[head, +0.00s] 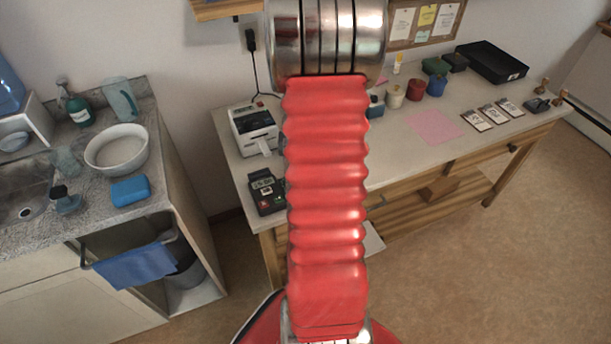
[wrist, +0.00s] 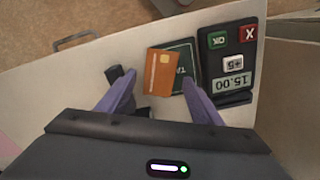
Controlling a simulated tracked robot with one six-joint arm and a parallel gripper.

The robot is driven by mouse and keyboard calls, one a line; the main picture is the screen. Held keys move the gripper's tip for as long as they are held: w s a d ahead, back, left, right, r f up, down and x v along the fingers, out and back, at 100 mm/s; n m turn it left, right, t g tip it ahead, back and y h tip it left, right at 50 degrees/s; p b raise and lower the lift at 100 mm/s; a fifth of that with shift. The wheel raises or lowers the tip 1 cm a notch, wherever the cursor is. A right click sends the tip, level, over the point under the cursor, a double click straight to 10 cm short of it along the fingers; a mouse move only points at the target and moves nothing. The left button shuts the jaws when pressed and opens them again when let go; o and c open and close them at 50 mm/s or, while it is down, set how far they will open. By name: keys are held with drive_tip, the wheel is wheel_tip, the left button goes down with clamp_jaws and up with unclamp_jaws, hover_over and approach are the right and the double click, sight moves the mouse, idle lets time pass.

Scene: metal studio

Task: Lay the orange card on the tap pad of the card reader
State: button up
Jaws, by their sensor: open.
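The orange card (wrist: 160,73) shows in the wrist view between my finger tips. It overlaps the left part of the dark green tap pad (wrist: 184,53), and its left part reaches past the pad's edge. I cannot tell whether it lies flat or tilts. The black card reader (wrist: 238,85) is to the right, with red and green keys and a display reading 15.00. My gripper (wrist: 157,77) is open, one purple finger on each side of the card. In the head view the reader (head: 264,189) shows left of my red arm; the card and my gripper are hidden there.
A small black object (wrist: 116,74) is by my left finger. A white printer (head: 253,130) stands behind the reader. Further right on the table are jars (head: 415,90), a pink sheet (head: 434,126), several labelled cards (head: 493,113) and a black tray (head: 491,61). The reader is near the table's left end.

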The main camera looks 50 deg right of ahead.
wheel_tip(320, 180, up, 11)
drive_tip(key=shift+f, duration=0.15)
idle(0.6)
drive_tip(key=shift+a, duration=0.1)
drive_tip(key=w+a+r+n+t+h, duration=0.1)
drive_tip(key=w+a+r+n, duration=0.1)
drive_tip(key=a+r, duration=0.5)
drive_tip(key=w+a+r+n+t, duration=0.1)
drive_tip(key=w+a+r+n, duration=0.2)
drive_tip(key=a, duration=0.8)
drive_tip(key=s+a+r+n+t, duration=0.1)
drive_tip(key=s+a+r+n, duration=0.1)
drive_tip(key=a, duration=0.7)
drive_tip(key=s+a+r+n+t+y, duration=0.1)
drive_tip(key=s+a+r+n+t, duration=0.1)
drive_tip(key=s+a, duration=0.3)
drive_tip(key=a+n, duration=0.1)
drive_tip(key=a, duration=0.3)
drive_tip(key=shift+n+t, duration=0.3)
drive_tip(key=shift+o, duration=0.6)
drive_tip(key=shift+s, duration=0.1)
